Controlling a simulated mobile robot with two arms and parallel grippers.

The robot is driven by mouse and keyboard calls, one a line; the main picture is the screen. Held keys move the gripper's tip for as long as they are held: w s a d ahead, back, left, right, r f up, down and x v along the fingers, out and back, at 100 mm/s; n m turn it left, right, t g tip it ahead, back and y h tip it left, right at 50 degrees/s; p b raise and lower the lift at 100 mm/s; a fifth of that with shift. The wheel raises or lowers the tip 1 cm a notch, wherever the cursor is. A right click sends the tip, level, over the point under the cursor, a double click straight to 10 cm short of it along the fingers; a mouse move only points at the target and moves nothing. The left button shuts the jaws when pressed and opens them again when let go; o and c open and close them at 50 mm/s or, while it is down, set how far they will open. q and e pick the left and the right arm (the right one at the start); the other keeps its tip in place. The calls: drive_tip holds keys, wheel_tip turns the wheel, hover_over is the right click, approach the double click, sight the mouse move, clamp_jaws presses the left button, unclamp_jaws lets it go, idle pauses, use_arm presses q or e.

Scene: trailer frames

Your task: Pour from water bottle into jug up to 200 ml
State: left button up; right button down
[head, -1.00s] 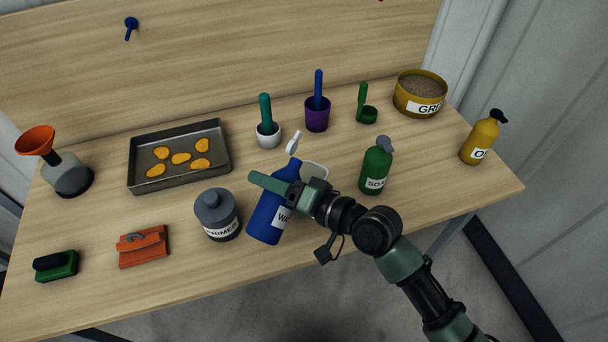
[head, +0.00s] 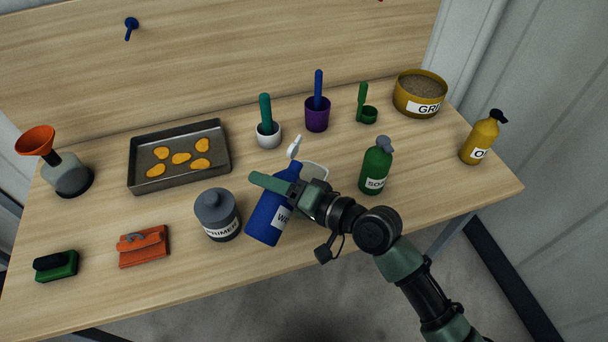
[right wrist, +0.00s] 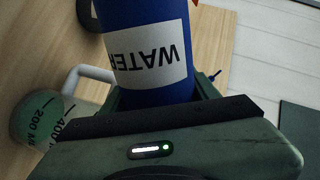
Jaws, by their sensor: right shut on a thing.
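The blue water bottle (head: 268,212), with a white top and a "WATER" label, is near the table's front middle. It leans to the right in the head view. My right gripper (head: 275,185) is shut around its body; the bottle also fills the top of the right wrist view (right wrist: 145,20). Whether its base touches the table is unclear. The jug (head: 316,171) is mostly hidden behind my gripper, with only a pale rim showing. In the right wrist view the jug (right wrist: 40,118) shows 200 and 400 marks and a pale handle. Its liquid level cannot be told. My left gripper is not in view.
A grey primer jar (head: 214,207) stands close left of the bottle. A green soap bottle (head: 376,168) stands right of the jug. A white mortar (head: 268,139) and purple cup (head: 316,118) stand behind. A tray (head: 180,178) lies left. The table's front right is bare.

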idle(0.3)
drive_tip(key=shift+w+d+r+m+p, duration=0.25)
drive_tip(key=shift+w+r+m+p, duration=0.3)
drive_tip(key=shift+m+p, duration=0.4)
idle(0.9)
drive_tip(key=shift+f+m+g+y+p, duration=0.25)
drive_tip(key=shift+m+g+y+p, duration=0.05)
drive_tip(key=shift+m+g+p, duration=0.3)
idle(2.2)
